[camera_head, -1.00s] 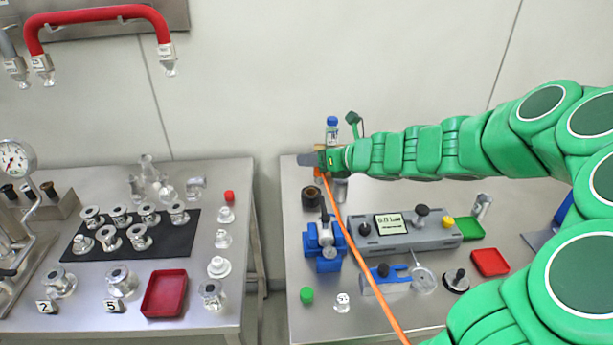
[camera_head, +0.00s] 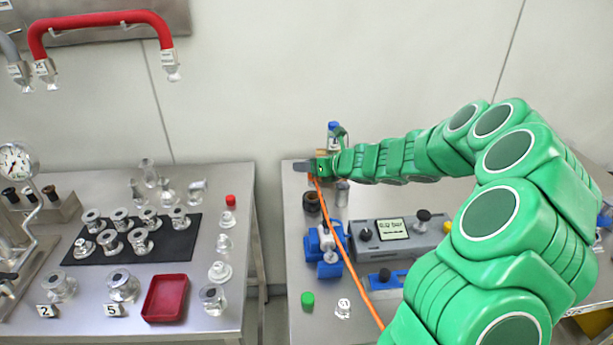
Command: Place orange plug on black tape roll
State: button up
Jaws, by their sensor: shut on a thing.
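The orange plug (camera_head: 314,176) shows only as a small orange end of an orange cord, just under my gripper (camera_head: 304,168). My gripper is at the far left corner of the right bench and is shut on the plug, most of which the jaws hide. The orange cord (camera_head: 345,259) runs from there down to the right, toward my arm. The black tape roll (camera_head: 311,202) stands on the bench close below the gripper in the picture. The plug appears above it; whether they touch I cannot tell.
A blue device (camera_head: 322,244) stands in front of the roll, with a grey meter box (camera_head: 400,236) to its right. A blue-capped bottle (camera_head: 333,130) is behind the gripper. A green cap (camera_head: 308,300) lies near the front. My arm covers the bench's right side.

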jog(key=shift+w+f, duration=0.25)
jog(key=shift+f, duration=0.8)
jog(key=shift+w+f, duration=0.2)
jog(key=shift+f, duration=0.85)
jog(key=o, duration=1.1)
jog(key=shift+f, duration=0.1)
jog(key=shift+o, duration=0.2)
jog(key=v, duration=1.2)
